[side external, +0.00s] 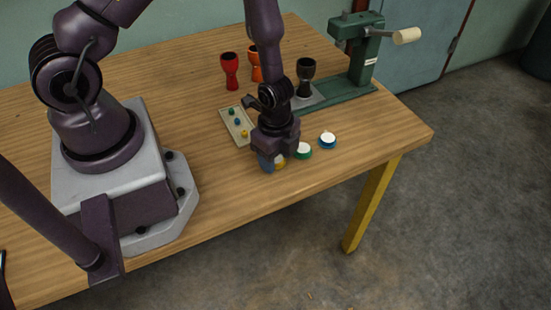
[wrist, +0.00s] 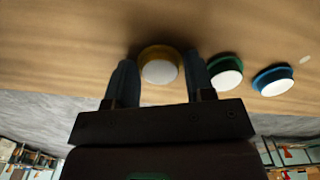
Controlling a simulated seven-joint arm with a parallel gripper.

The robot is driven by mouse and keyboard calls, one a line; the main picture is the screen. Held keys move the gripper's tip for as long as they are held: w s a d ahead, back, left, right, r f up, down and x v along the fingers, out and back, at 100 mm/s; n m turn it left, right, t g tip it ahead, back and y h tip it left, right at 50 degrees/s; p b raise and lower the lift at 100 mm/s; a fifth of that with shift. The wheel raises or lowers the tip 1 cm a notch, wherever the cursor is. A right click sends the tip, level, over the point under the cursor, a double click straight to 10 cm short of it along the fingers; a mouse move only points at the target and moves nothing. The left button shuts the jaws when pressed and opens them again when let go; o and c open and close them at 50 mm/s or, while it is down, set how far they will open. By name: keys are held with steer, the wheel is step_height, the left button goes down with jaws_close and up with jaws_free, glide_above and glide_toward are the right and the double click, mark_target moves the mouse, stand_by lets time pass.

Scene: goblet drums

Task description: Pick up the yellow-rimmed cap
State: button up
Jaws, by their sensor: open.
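The yellow-rimmed cap (wrist: 160,66) has a white face and lies on the wooden table. In the wrist view it sits between the two finger tips of my gripper (wrist: 158,78), with a finger on either side. In the side view the cap (side external: 279,160) is mostly hidden by my gripper (side external: 272,163), which is low over the table near its front edge. The gripper is open. Whether the fingers touch the cap cannot be told.
A green-rimmed cap (side external: 302,151) and a blue-rimmed cap (side external: 327,139) lie to the right. A tray with coloured pegs (side external: 238,132) is at left. Red (side external: 230,72), orange (side external: 255,72) and dark (side external: 305,77) goblet drums and a green press (side external: 362,60) stand behind.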

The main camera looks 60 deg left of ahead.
steer(key=c, duration=0.5)
